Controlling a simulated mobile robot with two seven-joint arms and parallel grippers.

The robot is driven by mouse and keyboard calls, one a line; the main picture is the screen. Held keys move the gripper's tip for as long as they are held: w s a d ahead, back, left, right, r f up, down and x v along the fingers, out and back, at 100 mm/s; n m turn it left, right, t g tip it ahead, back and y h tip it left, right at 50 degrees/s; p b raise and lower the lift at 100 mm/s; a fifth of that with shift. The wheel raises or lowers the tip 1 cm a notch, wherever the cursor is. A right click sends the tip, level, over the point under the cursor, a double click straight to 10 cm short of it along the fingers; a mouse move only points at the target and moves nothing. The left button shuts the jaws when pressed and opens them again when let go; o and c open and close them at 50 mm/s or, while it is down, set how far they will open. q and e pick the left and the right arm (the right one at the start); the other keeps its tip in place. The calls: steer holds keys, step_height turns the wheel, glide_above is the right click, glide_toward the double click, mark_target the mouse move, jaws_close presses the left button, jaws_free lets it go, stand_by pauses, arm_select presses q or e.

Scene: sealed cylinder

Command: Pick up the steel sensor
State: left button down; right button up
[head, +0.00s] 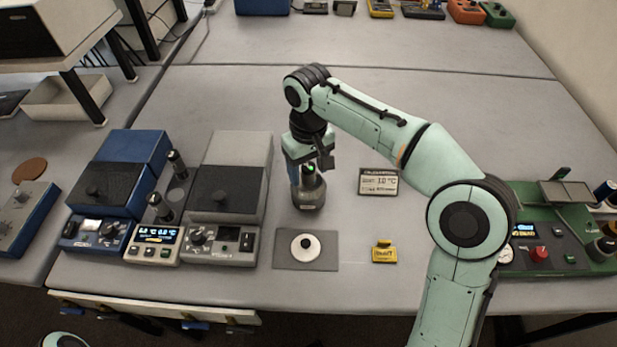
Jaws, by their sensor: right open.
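A steel-grey cylinder (308,194), which looks like the steel sensor, stands upright on the table just behind a grey mat. It has a dark lower part with a small label, and a green light shows near its top. My right gripper (309,172) points down over it from above, jaws open, with its fingers at the cylinder's upper part. The gripper hides much of the top, and I cannot tell whether the fingers touch it. My left gripper is not in view.
A white disc (305,247) lies on the grey mat (283,263). Blue (121,165) and grey (237,155) instruments stand left, with a small display unit (154,245) between. A display card (378,182) and yellow tag (384,252) lie right. A green instrument (560,220) stands far right.

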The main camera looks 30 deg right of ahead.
jaws_close()
steer(key=shift+r, duration=0.1)
